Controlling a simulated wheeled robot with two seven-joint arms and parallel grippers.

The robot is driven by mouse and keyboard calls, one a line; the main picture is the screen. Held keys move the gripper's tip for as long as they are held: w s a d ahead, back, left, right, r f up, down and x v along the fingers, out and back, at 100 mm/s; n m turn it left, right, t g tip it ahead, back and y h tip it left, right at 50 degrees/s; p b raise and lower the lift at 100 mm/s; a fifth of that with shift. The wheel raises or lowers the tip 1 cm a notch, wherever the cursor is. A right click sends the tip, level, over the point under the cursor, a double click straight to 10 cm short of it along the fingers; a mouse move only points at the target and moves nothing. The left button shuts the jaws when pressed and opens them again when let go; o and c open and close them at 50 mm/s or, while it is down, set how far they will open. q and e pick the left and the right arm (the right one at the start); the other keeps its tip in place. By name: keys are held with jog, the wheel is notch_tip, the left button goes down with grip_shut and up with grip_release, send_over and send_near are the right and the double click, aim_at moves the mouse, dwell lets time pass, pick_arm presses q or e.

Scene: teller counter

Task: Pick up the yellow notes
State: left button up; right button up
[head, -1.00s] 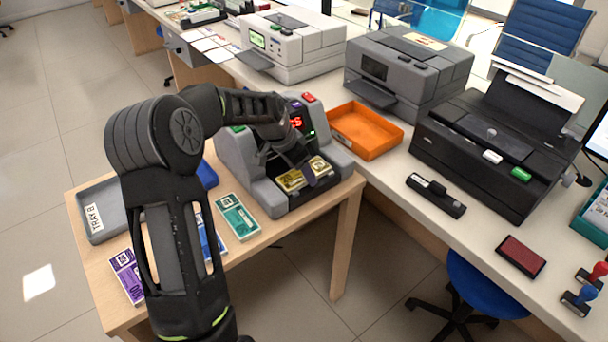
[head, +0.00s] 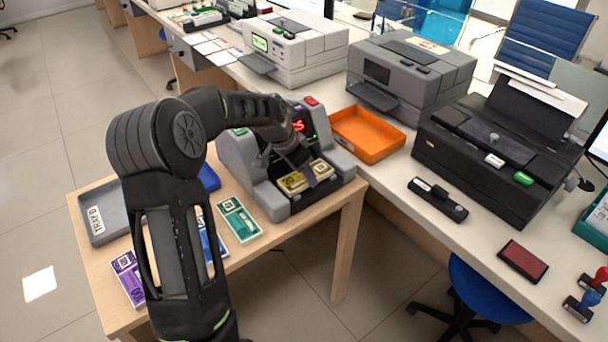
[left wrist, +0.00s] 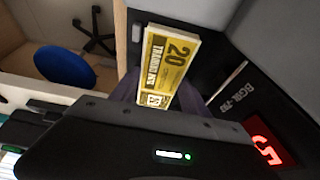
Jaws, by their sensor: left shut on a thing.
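The yellow notes (head: 291,183) are a banded bundle in the open front bay of the grey note-counting machine (head: 233,160). In the left wrist view the bundle (left wrist: 168,55) shows "20" and a printed code. My left gripper (head: 308,178) reaches down into the bay from above and is shut on the yellow notes, its fingers across their middle. I cannot tell whether the notes touch the bay floor. My right gripper is not in view.
The wooden side table (head: 343,225) also carries teal notes (head: 238,219), purple notes (head: 128,277), partly hidden blue notes and a grey tray (head: 98,213). An orange tray (head: 367,134) stands empty on the counter behind. Printers (head: 410,70) line the counter.

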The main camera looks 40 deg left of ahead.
pick_arm(q)
notch_tip(320, 180, up, 10)
jog(key=shift+f, duration=0.2)
dwell(0.6)
jog(key=d+f+n, duration=0.1)
jog(key=d+f, duration=0.1)
jog(key=d, duration=0.9)
jog(key=d+f+n+y, duration=0.1)
jog(key=d+n, duration=0.1)
jog(key=d, duration=1)
jog(key=shift+w+d+f, duration=0.25)
jog(key=shift+w+f, duration=0.1)
